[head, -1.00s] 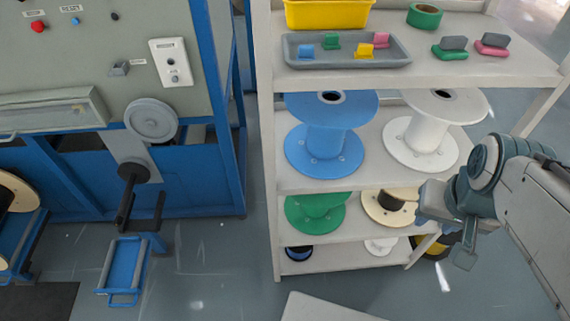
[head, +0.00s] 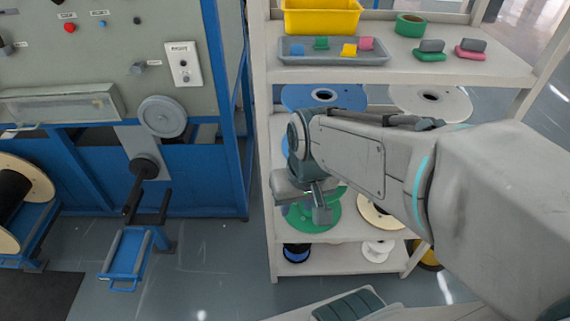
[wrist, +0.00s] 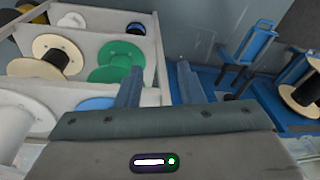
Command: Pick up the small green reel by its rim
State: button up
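The green reel (head: 330,219) stands on the third shelf down in the head view, partly hidden behind my gripper (head: 303,208). In the wrist view the green reel (wrist: 113,65) shows its round flange and hub, left of my gripper (wrist: 159,75). The two fingers are apart with nothing between them. The reel's rim lies near the left finger; I cannot tell whether they touch.
The shelf unit (head: 262,165) holds a large blue reel (head: 295,97) and white reel (head: 455,100) above, and a cream reel (head: 372,212) beside the green one.

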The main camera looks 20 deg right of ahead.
notch_tip(320, 180, down, 24)
jog(key=w+a+f+g+b, duration=0.1)
jog(key=w+a+g+b, duration=0.15)
jog(key=g+b, duration=0.35)
jog(key=s+d+f+h+b, duration=0.1)
jog(key=d+f+h+b, duration=0.25)
jog(key=f, duration=0.45)
jog(key=s+d+f+h+b, duration=0.15)
jog(key=d+f+b, duration=0.3)
jog(key=f, duration=0.45)
jog(key=w+d+n+t+h+b, duration=0.2)
jog(key=w+d+t+h+b, duration=0.4)
jog(key=w+h, duration=0.25)
jog(key=w+a+r+n+t+h+b, duration=0.3)
jog(key=w+a+r+n+t+b, duration=0.15)
jog(key=w+a+r+t, duration=0.35)
jog(key=shift+g+y, duration=0.25)
jog(key=shift+g, duration=0.25)
jog(key=shift+f+p+x, duration=0.2)
jog(key=shift+p+x, duration=0.7)
jog(key=shift+x, duration=6.7)
